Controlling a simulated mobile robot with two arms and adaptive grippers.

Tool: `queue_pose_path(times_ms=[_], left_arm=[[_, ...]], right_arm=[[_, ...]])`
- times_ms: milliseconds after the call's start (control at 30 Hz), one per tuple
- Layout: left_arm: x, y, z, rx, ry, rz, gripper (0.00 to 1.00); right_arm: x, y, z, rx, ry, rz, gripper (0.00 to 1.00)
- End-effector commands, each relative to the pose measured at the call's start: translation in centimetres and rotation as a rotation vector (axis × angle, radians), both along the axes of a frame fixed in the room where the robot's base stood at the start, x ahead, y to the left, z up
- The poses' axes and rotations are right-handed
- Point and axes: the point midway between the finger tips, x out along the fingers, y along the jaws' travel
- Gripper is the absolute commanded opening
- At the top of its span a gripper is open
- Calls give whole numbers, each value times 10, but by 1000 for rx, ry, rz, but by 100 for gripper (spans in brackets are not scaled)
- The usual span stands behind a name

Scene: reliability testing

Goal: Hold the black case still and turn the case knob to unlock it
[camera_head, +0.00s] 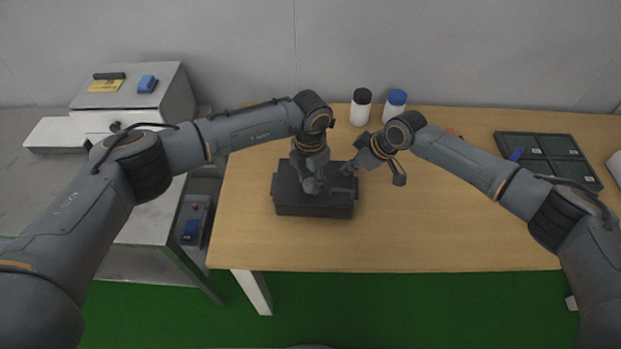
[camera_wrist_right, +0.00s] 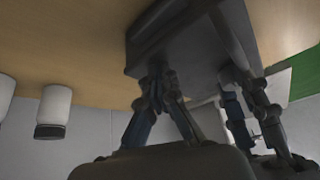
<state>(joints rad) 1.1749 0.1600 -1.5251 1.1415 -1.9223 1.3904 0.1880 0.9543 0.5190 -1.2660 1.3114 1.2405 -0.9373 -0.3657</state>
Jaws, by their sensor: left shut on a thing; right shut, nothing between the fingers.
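The black case (camera_head: 313,207) sits flat on the wooden table, left of its middle. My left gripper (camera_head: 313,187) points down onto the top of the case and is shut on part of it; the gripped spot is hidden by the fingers. My right gripper (camera_head: 347,170) is shut and empty at the right part of the case top. In the right wrist view its closed fingertips (camera_wrist_right: 156,75) are close by the case (camera_wrist_right: 190,40); I cannot tell whether they touch. The left fingers (camera_wrist_right: 237,80) show beside them. I cannot make out the knob.
Two white bottles stand behind the case, one with a black lid (camera_head: 361,107) and one with a blue lid (camera_head: 395,104). A dark compartment tray (camera_head: 549,158) lies at the right. A grey machine (camera_head: 135,96) stands at the left. The table front right is clear.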

Motion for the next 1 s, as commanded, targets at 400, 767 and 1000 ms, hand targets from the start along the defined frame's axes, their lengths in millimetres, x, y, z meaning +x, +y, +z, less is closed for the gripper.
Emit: queue_pose_path(times_ms=[400, 767, 1000], left_arm=[[-2, 1, -2, 4, 5, -1, 56], [-1, 1, 42, 1, -1, -2, 56], [-3, 2, 91, 2, 1, -1, 56]], right_arm=[[-4, -5, -9, -14, 13, -2, 0], [-4, -4, -9, -14, 14, -2, 0], [-4, -4, -9, -13, 15, -1, 0]])
